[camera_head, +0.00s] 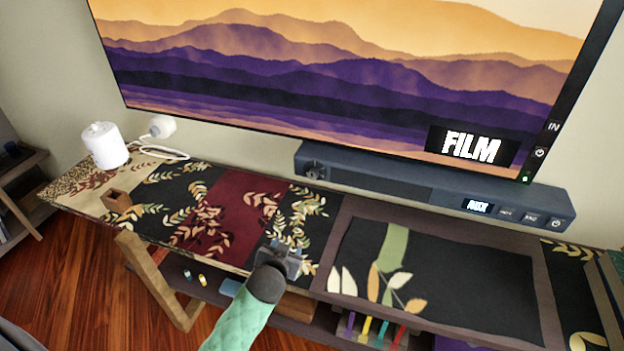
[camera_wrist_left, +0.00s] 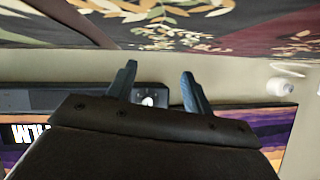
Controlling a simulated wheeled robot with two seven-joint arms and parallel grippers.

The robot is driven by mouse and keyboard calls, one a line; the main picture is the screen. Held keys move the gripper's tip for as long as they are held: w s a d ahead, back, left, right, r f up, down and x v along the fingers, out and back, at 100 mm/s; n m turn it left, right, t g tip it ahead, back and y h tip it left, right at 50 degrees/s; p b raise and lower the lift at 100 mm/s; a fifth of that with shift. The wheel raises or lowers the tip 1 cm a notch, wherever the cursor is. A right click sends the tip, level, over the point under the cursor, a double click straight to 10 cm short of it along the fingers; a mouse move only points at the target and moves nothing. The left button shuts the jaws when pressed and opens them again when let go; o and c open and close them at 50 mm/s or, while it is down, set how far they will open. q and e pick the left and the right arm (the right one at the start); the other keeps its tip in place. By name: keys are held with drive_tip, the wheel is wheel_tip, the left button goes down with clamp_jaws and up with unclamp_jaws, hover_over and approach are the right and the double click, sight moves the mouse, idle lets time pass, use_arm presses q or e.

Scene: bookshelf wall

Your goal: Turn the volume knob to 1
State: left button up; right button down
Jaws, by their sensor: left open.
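A dark soundbar (camera_head: 400,190) lies below the television. Its round volume knob (camera_head: 313,172) is at the left end of its front; the number it points to is too small to read. My left gripper (camera_head: 287,250) is in front of and below the soundbar's left end, over the patterned table top. In the left wrist view, which is upside down, my left gripper (camera_wrist_left: 157,85) has its two fingers apart with nothing between them. The knob (camera_wrist_left: 150,101) shows beyond, between the fingers, and they do not appear to touch it. My right gripper is not in view.
A television (camera_head: 340,70) showing "FILM" stands just above the soundbar. A small lit display (camera_head: 477,206) and buttons sit at the soundbar's right. A white canister (camera_head: 104,146), a white corded device (camera_head: 161,128) and a small brown box (camera_head: 117,201) stand at the left.

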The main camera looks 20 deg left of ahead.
sight(312, 178)
use_arm(q)
drive_tip(key=w+r+t, duration=0.1)
drive_tip(key=w+r, duration=0.1)
drive_tip(key=w, duration=0.4)
drive_tip(key=w+r+m+t+h+p, duration=0.1)
drive_tip(key=w+r+t, duration=0.1)
drive_tip(key=w, duration=0.5)
drive_tip(key=w+r+m+t+h, duration=0.1)
drive_tip(key=w+r+t, duration=0.1)
drive_tip(key=w+r, duration=0.2)
drive_tip(key=shift+w+d+r+p, duration=0.15)
drive_tip(key=shift+w+d+p, duration=0.05)
drive_tip(key=shift+w, duration=0.45)
drive_tip(key=shift+w+d+r+p, duration=0.1)
drive_tip(key=shift+w+d+p, duration=0.1)
drive_tip(key=shift+w, duration=0.45)
drive_tip(key=shift+w+f, duration=0.1)
drive_tip(key=shift+w, duration=0.6)
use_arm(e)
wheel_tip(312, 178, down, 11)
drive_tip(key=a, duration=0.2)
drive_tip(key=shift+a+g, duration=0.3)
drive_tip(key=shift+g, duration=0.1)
use_arm(q)
drive_tip(key=c, duration=1)
